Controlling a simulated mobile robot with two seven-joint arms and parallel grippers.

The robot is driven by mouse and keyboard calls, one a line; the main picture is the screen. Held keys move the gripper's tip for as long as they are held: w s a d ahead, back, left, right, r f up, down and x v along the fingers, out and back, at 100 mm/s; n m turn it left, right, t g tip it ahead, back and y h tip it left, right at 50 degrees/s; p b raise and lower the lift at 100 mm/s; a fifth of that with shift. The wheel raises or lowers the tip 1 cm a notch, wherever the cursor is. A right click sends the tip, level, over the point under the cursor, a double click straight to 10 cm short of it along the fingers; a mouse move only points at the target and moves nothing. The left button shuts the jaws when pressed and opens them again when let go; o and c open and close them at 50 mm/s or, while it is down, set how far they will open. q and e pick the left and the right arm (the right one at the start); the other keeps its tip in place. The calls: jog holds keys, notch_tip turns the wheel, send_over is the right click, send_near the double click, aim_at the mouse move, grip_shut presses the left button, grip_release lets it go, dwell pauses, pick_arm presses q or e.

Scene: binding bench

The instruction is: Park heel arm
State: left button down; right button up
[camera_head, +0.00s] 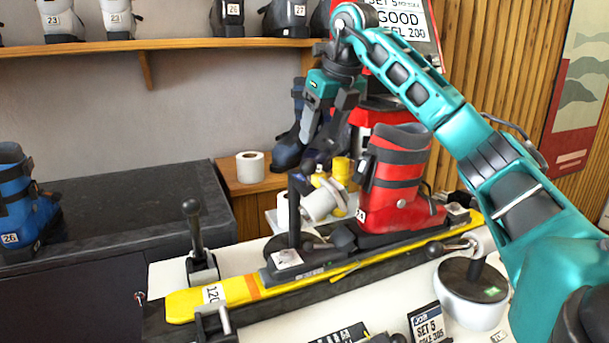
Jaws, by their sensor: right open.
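The red boot (395,190), marked 24, stands upright on the yellow ski (240,291), marked 120. My right gripper (318,148) points down above and slightly right of the lever's top, left of the boot's upper shaft. Its fingers are apart with nothing seen between them. Dark parts overlap below the fingertips, so I cannot tell whether they touch the lever. My left gripper is not in view.
A black-handled clamp (199,245) stands left of the ski. A round white-and-black device (472,290) and a SET 5 card (428,325) are at the front right. A paper roll (250,167) and a shelf of boots (180,45) are behind. A blue boot (28,205) is far left.

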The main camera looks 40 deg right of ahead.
aim_at(310, 168)
jog(key=b+x, duration=0.1)
jog(key=x, duration=1.1)
jog(key=shift+f, duration=0.3)
grip_shut()
